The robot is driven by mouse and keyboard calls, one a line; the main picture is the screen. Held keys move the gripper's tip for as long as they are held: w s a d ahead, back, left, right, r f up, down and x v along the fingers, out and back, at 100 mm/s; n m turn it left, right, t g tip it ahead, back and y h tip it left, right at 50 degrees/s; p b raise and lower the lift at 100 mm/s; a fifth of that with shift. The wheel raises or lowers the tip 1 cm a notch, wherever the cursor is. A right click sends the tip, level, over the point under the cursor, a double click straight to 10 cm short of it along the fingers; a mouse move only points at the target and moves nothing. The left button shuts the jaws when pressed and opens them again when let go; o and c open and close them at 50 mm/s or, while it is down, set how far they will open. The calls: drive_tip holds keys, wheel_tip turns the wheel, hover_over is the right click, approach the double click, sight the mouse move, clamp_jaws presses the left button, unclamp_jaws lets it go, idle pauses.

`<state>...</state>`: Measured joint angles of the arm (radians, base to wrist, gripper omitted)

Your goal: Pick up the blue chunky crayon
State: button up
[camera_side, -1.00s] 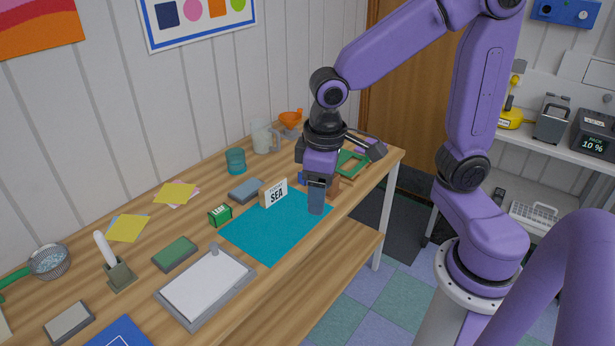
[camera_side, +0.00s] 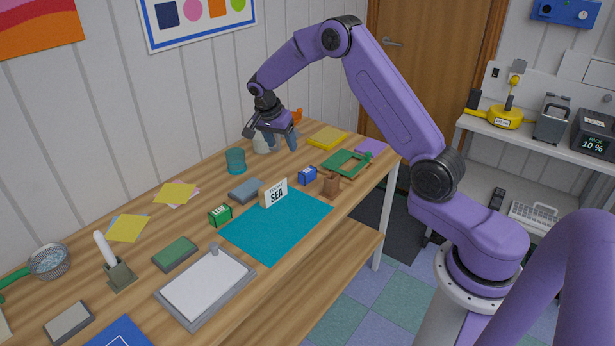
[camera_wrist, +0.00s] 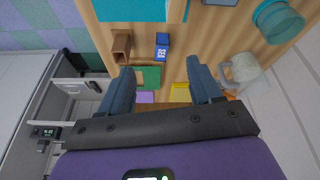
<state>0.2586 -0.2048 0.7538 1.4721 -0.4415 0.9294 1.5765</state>
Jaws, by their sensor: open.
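I cannot make out a crayon for certain in either view. A small blue block (camera_side: 307,176) with white marks lies on the desk beyond the teal mat; it also shows in the wrist view (camera_wrist: 162,46), top centre. My gripper (camera_side: 273,141) is raised over the far back of the desk, near the clear jug, left of and behind the blue block. In the wrist view its two blue-grey fingers (camera_wrist: 161,68) are spread apart with nothing between them. The block is beyond the fingertips and apart from them.
Near the block are a brown holder (camera_side: 330,185), a green frame (camera_side: 346,163) and a yellow pad (camera_side: 328,137). A SEA sign (camera_side: 273,192) stands at the edge of the teal mat (camera_side: 280,228). A teal cup (camera_side: 236,161) and clear jug (camera_side: 261,143) stand along the wall.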

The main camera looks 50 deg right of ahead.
drive_tip(key=d+f+m, duration=0.3)
drive_tip(key=d, duration=0.3)
approach(307, 170)
drive_tip(key=shift+g+h, duration=0.3)
drive_tip(key=x, duration=0.2)
drive_tip(key=a+x, duration=0.1)
drive_tip(key=x, duration=0.2)
drive_tip(key=shift+s+f, duration=0.2)
drive_tip(key=shift+f, duration=0.15)
drive_tip(key=shift+w+d+x, duration=0.1)
drive_tip(key=shift+w+x, duration=0.1)
drive_tip(key=shift+x, duration=1.15)
drive_tip(key=shift+w+d+x, duration=0.15)
drive_tip(key=shift+w+x, duration=0.05)
drive_tip(key=shift+x, duration=1.1)
drive_tip(key=shift+r, duration=0.15)
drive_tip(key=c, duration=1.1)
